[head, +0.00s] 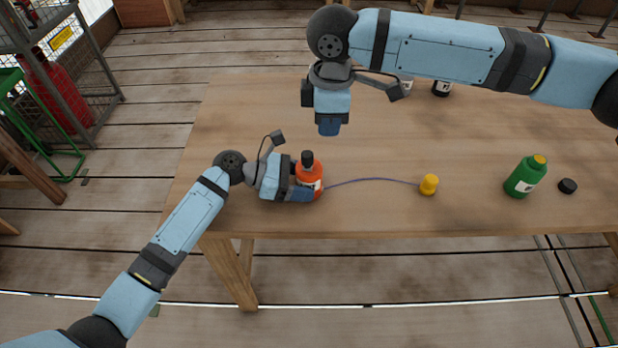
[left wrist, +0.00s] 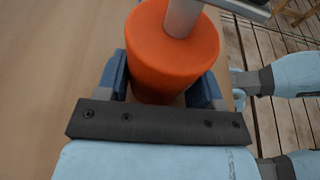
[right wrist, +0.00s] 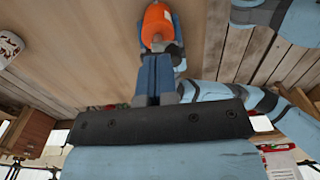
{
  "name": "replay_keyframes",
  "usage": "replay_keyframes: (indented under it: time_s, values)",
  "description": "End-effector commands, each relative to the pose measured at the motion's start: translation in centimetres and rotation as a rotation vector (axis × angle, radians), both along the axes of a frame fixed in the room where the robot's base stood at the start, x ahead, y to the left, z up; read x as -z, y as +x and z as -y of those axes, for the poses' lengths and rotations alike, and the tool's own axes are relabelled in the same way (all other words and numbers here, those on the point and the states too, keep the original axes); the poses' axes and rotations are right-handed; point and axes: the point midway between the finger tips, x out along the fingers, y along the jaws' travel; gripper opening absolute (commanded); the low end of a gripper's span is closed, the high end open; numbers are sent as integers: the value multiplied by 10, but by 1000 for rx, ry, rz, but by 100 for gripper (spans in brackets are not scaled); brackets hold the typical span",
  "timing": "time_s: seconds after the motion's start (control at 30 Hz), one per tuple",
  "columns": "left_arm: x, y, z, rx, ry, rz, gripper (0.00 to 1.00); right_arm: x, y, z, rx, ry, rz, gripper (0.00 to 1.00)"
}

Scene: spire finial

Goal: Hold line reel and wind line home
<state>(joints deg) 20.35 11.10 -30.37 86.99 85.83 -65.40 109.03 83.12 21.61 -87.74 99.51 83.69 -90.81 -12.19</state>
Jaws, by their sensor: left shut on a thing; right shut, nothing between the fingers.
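The orange line reel (head: 309,178) stands near the table's left front, with a white label and a dark knob on top. My left gripper (head: 304,193) is shut around its body; the left wrist view shows the orange cylinder (left wrist: 172,55) between both fingers, with a grey shaft rising from its top. A thin purple line (head: 370,180) runs right from the reel across the table to a small yellow piece (head: 429,184). My right gripper (head: 329,128) is shut and empty, pointing down behind the reel. In the right wrist view, the reel (right wrist: 156,24) shows beyond its closed fingers (right wrist: 153,78).
A green bottle (head: 525,177) with a yellow cap and a black cap-like disc (head: 567,186) are on the table (head: 480,135) at right. The middle of the table is mostly clear.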

Motion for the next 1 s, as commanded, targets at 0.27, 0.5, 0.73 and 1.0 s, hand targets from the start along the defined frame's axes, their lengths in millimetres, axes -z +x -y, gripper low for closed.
replay_keyframes:
  time_s: [0.27, 0.5, 0.73, 1.0]
  values:
    - [0, 0, 0, 0, -1, 0, 48, 32, 0, 0, -1, 0, -1, 0]
    - [0, 0, 0, 0, 0, 0, 48, 38, 0, 0, -2, 0, 1, 0]
    - [0, 0, 0, 0, 0, 0, 48, 37, 0, 0, -2, 0, 1, 0]
    - [0, 0, 0, 0, 0, 0, 48, 37, 0, 0, -2, 1, 1, 0]
